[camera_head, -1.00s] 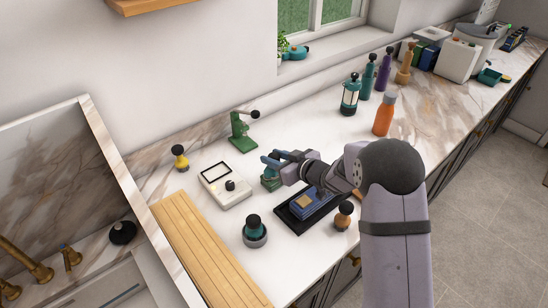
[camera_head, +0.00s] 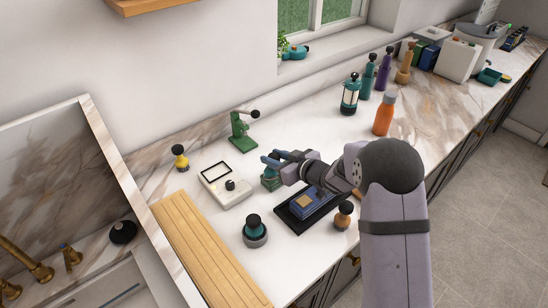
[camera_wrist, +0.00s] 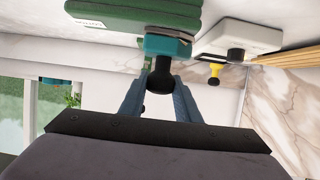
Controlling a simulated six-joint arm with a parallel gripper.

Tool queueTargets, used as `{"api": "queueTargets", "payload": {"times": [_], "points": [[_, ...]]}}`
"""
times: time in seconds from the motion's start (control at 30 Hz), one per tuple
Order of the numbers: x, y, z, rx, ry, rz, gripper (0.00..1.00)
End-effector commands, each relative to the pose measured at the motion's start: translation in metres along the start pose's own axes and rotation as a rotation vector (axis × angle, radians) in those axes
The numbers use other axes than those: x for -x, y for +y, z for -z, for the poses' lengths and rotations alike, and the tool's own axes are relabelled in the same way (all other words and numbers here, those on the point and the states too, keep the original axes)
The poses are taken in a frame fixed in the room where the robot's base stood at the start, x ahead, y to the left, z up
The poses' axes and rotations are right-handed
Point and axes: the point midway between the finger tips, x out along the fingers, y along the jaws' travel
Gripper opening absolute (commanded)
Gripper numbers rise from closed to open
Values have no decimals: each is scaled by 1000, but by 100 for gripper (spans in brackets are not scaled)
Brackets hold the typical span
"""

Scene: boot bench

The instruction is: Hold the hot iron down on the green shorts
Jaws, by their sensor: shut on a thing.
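My gripper (camera_head: 268,160) is shut on the black knob (camera_wrist: 160,80) of a small teal block, which I take for the iron (camera_wrist: 165,46). The iron has a pale metal edge in the wrist view, which looks upside down. The green shorts (camera_wrist: 125,14) look like a thick folded green stack with a small label, and the iron lies against them there. In the head view, the teal and green things under my gripper (camera_head: 270,181) are small and partly hidden by my fingers. I cannot tell for sure whether the iron touches the shorts.
A white device with a dark knob (camera_head: 226,188) stands to the left. A teal-and-black knob (camera_head: 255,231), a green press (camera_head: 240,130) and an orange bottle (camera_head: 384,115) stand around.

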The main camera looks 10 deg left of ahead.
Motion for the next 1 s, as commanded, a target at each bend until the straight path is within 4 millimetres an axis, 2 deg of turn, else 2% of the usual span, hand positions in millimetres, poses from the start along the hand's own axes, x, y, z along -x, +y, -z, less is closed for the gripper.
{"api": "queueTargets", "payload": {"times": [1.0], "points": [[-2, 0, -5, 0, 0, 0, 0]]}}
